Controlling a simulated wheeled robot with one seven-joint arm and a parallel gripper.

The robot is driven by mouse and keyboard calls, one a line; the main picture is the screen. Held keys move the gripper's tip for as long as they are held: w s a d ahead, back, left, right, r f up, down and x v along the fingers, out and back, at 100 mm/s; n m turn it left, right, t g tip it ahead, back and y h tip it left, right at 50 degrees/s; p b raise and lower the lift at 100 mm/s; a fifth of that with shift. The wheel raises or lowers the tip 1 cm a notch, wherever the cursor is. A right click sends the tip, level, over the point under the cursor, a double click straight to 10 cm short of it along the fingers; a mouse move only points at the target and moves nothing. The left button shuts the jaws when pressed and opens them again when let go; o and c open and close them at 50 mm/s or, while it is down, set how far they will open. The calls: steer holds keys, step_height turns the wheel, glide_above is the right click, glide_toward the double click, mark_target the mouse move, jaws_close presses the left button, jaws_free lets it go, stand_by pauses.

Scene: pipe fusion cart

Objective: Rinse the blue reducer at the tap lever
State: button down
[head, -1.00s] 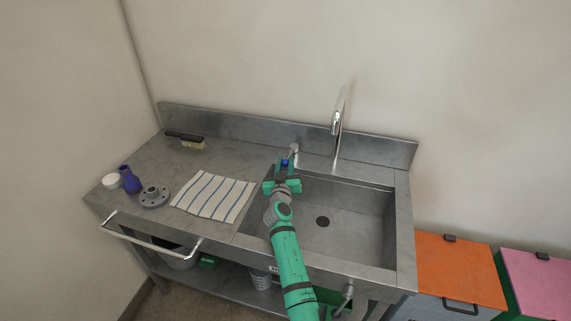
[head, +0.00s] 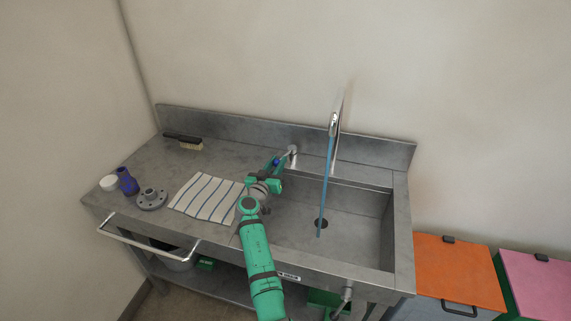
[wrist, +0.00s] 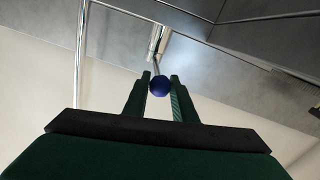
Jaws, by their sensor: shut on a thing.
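The blue reducer (head: 127,181) stands at the left end of the steel counter, away from my arm. The tap lever (head: 292,152) is a chrome fitting behind the sink's left side, with a blue ball knob (head: 276,162) at its end. My gripper (head: 276,163) is shut on this knob. In the wrist view the knob (wrist: 160,86) sits between the fingertips of my gripper (wrist: 160,84), with the chrome lever (wrist: 157,45) beyond. The tall tap (head: 335,122) pours a blue stream of water (head: 323,190) into the sink (head: 360,220).
A grey flange (head: 152,199) and a white round piece (head: 109,183) stand near the reducer. A striped cloth (head: 205,196) lies left of the sink. A brush (head: 190,143) lies at the back. Orange (head: 458,268) and pink (head: 540,278) lidded bins are at right.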

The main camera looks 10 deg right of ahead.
steer(key=shift+a, duration=0.15)
steer(key=c, duration=1.5)
jaws_free()
steer(key=shift+a, duration=0.1)
steer(key=shift+o, duration=0.2)
steer(key=v, duration=0.7)
steer(key=shift+s, duration=0.2)
steer(key=shift+a, duration=0.15)
